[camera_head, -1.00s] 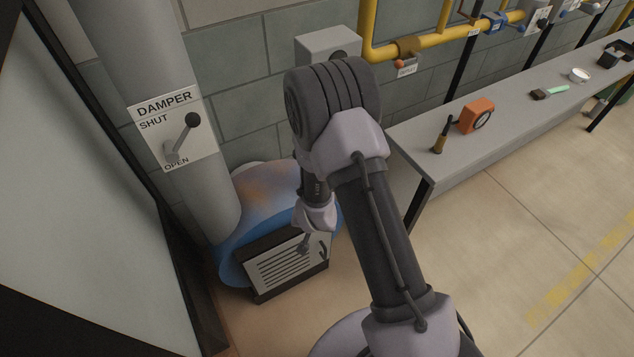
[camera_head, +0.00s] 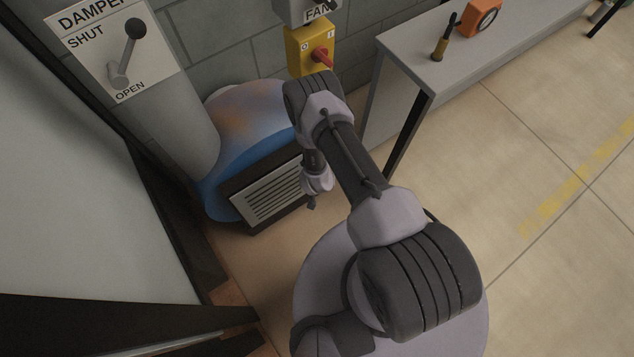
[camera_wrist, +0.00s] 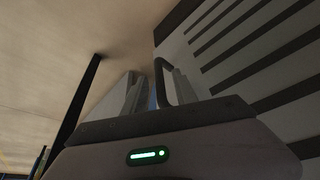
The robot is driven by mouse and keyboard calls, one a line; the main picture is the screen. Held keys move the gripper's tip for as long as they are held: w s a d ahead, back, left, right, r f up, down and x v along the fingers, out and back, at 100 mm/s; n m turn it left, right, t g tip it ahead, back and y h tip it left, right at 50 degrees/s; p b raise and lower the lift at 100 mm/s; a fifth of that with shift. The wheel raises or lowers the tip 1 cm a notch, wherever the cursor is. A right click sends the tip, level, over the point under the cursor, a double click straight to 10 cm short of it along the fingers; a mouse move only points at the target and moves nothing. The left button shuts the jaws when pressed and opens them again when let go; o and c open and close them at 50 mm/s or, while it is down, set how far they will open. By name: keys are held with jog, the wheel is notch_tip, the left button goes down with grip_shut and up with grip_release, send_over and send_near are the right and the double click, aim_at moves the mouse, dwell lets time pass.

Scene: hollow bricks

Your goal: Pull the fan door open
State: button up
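The fan door (camera_head: 268,190) is a pale slatted panel in a dark frame, low on the front of the blue, rust-patched fan housing (camera_head: 250,118). It looks shut, though my arm hides its right edge. My gripper (camera_head: 312,204) is low at the right side of the door. In the wrist view the slatted door (camera_wrist: 235,35) fills the upper right, and its dark looped handle (camera_wrist: 160,78) stands up close to the fingers. My gripper (camera_wrist: 152,92) has its two grey fingers apart, with the handle appearing between them. Contact with the handle cannot be told.
A damper plate (camera_head: 112,50) with a lever is on the grey pipe at left. A yellow switch box (camera_head: 308,50) with a red handle is on the wall above. A grey bench (camera_head: 405,50) stands at right. Open floor (camera_head: 530,180) lies to the right.

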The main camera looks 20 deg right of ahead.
jog(key=shift+x, duration=0.9)
jog(key=shift+w, duration=0.1)
grip_shut()
dwell(0.7)
